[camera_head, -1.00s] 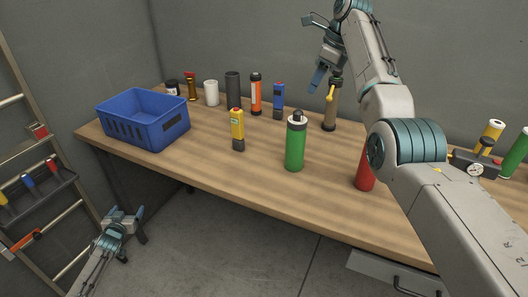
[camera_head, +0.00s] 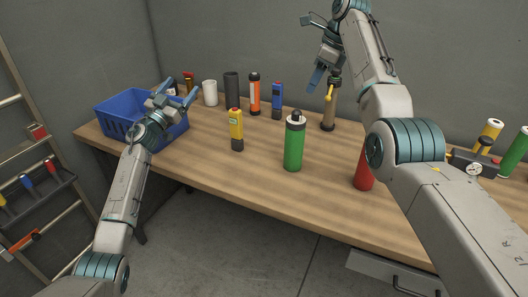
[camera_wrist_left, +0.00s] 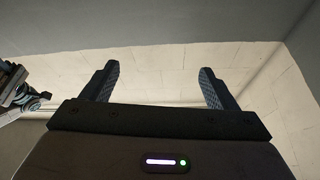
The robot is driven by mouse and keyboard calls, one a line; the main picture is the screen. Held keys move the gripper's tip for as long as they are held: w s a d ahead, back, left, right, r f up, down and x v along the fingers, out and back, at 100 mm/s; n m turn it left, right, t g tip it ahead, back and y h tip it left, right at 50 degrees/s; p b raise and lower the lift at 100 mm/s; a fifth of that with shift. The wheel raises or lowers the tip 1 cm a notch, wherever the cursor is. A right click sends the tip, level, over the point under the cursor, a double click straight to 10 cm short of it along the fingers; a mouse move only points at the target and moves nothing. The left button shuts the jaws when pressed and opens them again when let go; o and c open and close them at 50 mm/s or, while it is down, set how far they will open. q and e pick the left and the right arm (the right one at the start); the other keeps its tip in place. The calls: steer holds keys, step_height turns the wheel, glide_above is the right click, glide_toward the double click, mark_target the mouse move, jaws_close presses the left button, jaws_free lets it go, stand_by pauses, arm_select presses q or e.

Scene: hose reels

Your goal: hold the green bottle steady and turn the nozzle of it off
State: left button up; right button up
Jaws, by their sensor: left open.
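The green bottle (camera_head: 294,148) stands upright near the front middle of the table, with a black nozzle top and a pale collar. No gripper touches it. My left gripper (camera_head: 180,92) is raised over the blue crate, open, well to the left of the bottle. In the left wrist view its two fingers (camera_wrist_left: 159,70) are apart with nothing between them, facing pale wall or ceiling. My right gripper (camera_head: 311,52) is high above the back of the table, its fingers spread and apparently empty. A second green cylinder (camera_head: 516,152) stands at the far right edge, partly cut off.
A blue crate (camera_head: 116,128) is at the table's left end. A yellow device (camera_head: 236,130) and red cylinder (camera_head: 364,172) flank the bottle; my right arm partly hides the cylinder. Table before the green bottle is clear.

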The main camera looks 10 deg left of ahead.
arm_select(q)
steer(key=d+m+g+h, duration=0.2)
steer(key=d+m+h, duration=0.1)
steer(key=d, duration=0.8)
steer(key=g+h, duration=0.3)
steer(key=g, duration=0.5)
glide_toward(287, 143)
steer(key=x, duration=0.3)
steer(key=shift+m, duration=0.4)
steer(key=x, duration=0.9)
steer(key=shift+w+d, duration=0.15)
steer(key=shift+w, duration=0.15)
steer(key=shift+c, duration=0.2)
